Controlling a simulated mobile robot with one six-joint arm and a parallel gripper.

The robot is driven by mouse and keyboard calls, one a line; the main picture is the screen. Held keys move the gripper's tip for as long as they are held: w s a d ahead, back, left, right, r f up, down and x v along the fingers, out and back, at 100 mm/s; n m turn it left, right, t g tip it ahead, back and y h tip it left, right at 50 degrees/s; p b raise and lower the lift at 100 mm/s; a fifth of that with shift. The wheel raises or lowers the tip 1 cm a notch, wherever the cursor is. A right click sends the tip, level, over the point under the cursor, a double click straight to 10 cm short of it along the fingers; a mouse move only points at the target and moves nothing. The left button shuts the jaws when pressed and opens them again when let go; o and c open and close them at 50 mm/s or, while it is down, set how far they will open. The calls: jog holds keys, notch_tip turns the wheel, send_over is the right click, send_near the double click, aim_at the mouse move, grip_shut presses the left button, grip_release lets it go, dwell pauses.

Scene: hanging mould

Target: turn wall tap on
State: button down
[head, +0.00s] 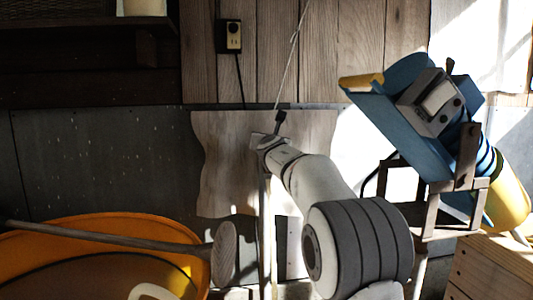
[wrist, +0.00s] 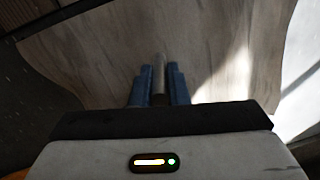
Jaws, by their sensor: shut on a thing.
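My gripper (wrist: 159,78) shows in the wrist view with two blue fingers, one on each side of a short grey-brown rod-like piece (wrist: 159,62). The fingers are shut on this piece; its far end stands out a little past the fingertips. I cannot tell from the picture whether it is part of the wall tap. In the head view my white arm reaches toward a wavy-edged pale board on the wall, and its end hides the fingers and what they hold. No tap can be clearly made out in either view.
The wavy-edged board (head: 222,165) is behind my arm's end. A thin pale cord (head: 291,55) runs up from there. A black box with a yellow face (head: 234,37) is on the planks. An orange tub (head: 95,228) is lower left; a blue machine (head: 403,124) on a stand is right.

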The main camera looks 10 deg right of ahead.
jog(key=shift+d+r+n+y+b, duration=0.1)
jog(key=shift+n+y+b, duration=0.6)
jog(key=shift+y+b, duration=0.35)
jog(key=c, duration=1.4)
grip_release()
jog(key=shift+s, duration=0.55)
jog(key=s+b, duration=0.2)
jog(key=s, duration=0.4)
jog(key=shift+s+b, duration=0.35)
jog(key=shift+d, duration=0.1)
